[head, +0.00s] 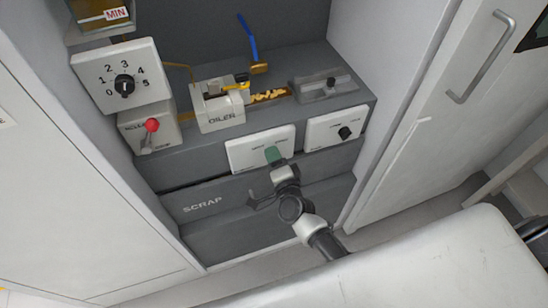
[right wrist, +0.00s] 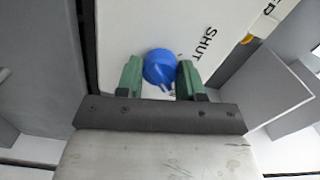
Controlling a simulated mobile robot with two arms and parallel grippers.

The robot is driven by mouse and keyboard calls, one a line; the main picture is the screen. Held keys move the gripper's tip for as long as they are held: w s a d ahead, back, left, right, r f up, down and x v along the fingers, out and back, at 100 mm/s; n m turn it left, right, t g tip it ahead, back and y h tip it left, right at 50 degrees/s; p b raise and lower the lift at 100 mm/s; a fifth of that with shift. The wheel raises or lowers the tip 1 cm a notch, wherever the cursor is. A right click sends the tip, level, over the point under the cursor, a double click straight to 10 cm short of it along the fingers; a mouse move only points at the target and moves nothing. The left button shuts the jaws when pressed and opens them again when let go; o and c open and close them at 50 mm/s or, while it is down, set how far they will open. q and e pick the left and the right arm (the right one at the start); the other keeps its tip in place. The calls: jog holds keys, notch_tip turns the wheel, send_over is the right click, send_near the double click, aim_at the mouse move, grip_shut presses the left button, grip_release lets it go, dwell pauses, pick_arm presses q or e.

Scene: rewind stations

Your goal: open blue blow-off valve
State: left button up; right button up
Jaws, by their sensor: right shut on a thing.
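The blue valve knob (right wrist: 159,66) shows in the right wrist view, round with a short pointer, on a white plate. The word SHUT is printed to its right. My right gripper (right wrist: 160,80) has its green fingers on both sides of the knob, shut on it. In the head view my right gripper (head: 274,156) is against the white panel (head: 246,151) on the front of the grey bench, and it hides the knob there. The pointer's exact setting is hard to read. My left gripper is not in view.
A white panel with a black knob (head: 345,132) is just right of the gripper. Above stand the oiler (head: 220,110), a blue-handled tool (head: 248,38), a red-ball lever (head: 152,126) and a dial box (head: 124,80). The scrap slot front (head: 205,206) is below.

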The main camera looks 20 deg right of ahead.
jog(key=o, duration=0.9)
jog(key=shift+s, duration=0.1)
jog(key=s, duration=1)
jog(key=shift+s+d+b, duration=0.15)
jog(key=shift+s+b, duration=0.2)
jog(key=shift+f, duration=0.1)
jog(key=s+d+f+n+g+y, duration=0.1)
jog(key=s+f+n+g, duration=0.4)
jog(key=f, duration=0.8)
jog(key=s+f+n+g+y, duration=0.1)
jog(key=s+f+n+g, duration=0.45)
jog(key=f, duration=0.75)
jog(key=s+d+f+n+g+h, duration=0.1)
jog(key=s+d+f+n+g, duration=0.1)
jog(key=s+f, duration=0.2)
jog(key=s+d+f+n+g, duration=0.2)
jog(key=s+f+n, duration=0.1)
jog(key=s, duration=0.8)
jog(key=s+d+f+n+g+h, duration=0.1)
jog(key=s+d+f+n+g, duration=0.1)
jog(key=s+f, duration=0.3)
jog(key=shift+s+d+f+g+h, duration=0.15)
jog(key=shift+s+d, duration=0.15)
jog(key=shift+s, duration=0.4)
jog(key=shift+s+d+f+g+h, duration=0.15)
jog(key=shift+s+d, duration=0.1)
jog(key=shift+s, duration=0.45)
